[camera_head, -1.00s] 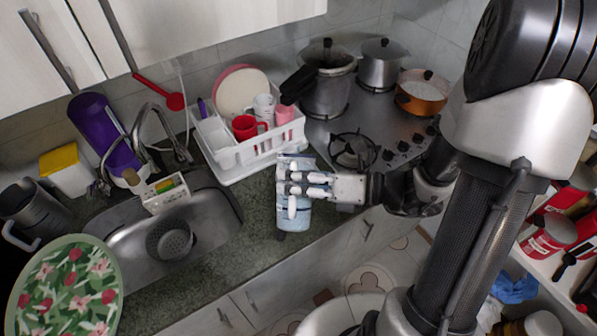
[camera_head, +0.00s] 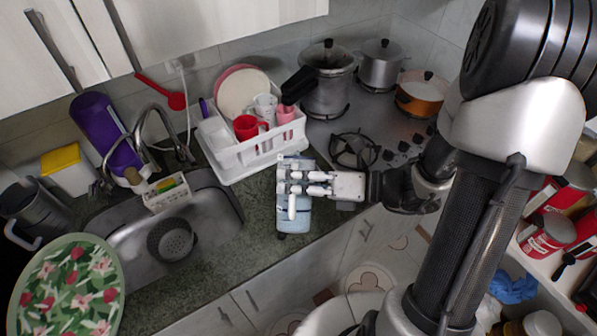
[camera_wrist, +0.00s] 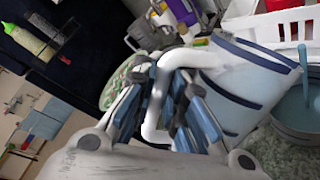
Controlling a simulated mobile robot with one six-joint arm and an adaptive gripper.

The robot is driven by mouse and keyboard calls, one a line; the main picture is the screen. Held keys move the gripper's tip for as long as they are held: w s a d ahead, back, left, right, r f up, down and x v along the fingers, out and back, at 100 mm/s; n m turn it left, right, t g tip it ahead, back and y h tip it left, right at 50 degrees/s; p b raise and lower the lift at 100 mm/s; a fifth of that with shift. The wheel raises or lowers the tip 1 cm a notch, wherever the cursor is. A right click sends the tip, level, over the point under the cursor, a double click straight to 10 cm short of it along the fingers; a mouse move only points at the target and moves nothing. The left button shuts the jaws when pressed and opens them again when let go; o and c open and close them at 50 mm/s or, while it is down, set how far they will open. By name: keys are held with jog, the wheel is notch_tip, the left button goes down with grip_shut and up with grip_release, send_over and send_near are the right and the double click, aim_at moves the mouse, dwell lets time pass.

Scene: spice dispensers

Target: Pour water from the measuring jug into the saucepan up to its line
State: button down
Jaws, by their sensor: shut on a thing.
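My gripper (camera_head: 300,188) is shut on the white handle of the measuring jug (camera_head: 296,216), over the counter in front of the dish rack. In the head view my fingers cover much of the pale, bluish jug. In the wrist view my gripper (camera_wrist: 168,115) closes around the handle, and the translucent jug (camera_wrist: 245,78) with dark blue bands looks tilted. A grey-blue round vessel, probably the saucepan (camera_wrist: 303,113), is partly visible beside the jug at the right edge, with a light blue stick-like part. I cannot make out its line or the water level.
The white dish rack (camera_head: 262,150) stands just behind the jug. The sink (camera_head: 205,222) is to the left, with a flowered plate (camera_head: 68,285) at its front left. The hob (camera_head: 400,135) is to the right, with pots at its back. The counter left of the jug is clear.

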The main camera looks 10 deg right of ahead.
jog(key=shift+w+d, duration=0.1)
jog(key=shift+f, duration=0.1)
jog(key=shift+w+d, duration=0.1)
jog(key=shift+w, duration=0.1)
jog(key=shift+s+m, duration=0.1)
jog(key=shift+m, duration=0.2)
jog(key=shift+f, duration=0.1)
jog(key=shift+w, duration=0.2)
jog(key=shift+s, duration=0.1)
